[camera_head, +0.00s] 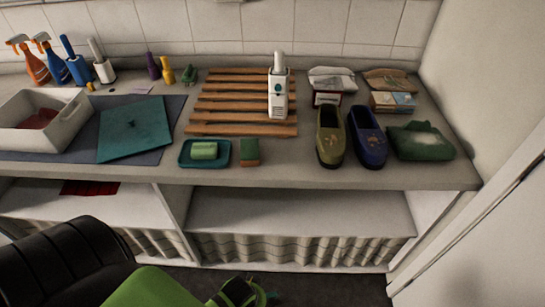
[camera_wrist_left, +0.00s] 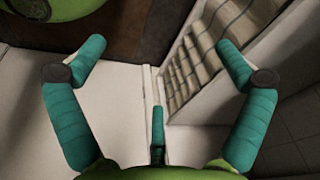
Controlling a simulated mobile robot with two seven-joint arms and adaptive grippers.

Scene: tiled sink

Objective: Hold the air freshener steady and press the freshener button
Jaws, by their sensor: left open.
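The air freshener (camera_head: 278,98) is a white upright device with a small dark green round mark on its front and a narrow top. It stands on the right part of a slatted wooden rack (camera_head: 225,103) on the counter. My left gripper (camera_head: 245,293) is partly in view at the bottom edge of the head view, low in front of the counter and far from the air freshener. In the left wrist view its teal fingers (camera_wrist_left: 160,47) are spread apart with nothing between them. My right gripper is in neither view.
A green sponge in a teal tray (camera_head: 183,160) and another sponge (camera_head: 250,152) lie in front of the rack. Shoes (camera_head: 331,137) and small boxes (camera_head: 327,98) stand to its right. Spray bottles (camera_head: 35,68) and a white bin (camera_head: 75,120) are at the left.

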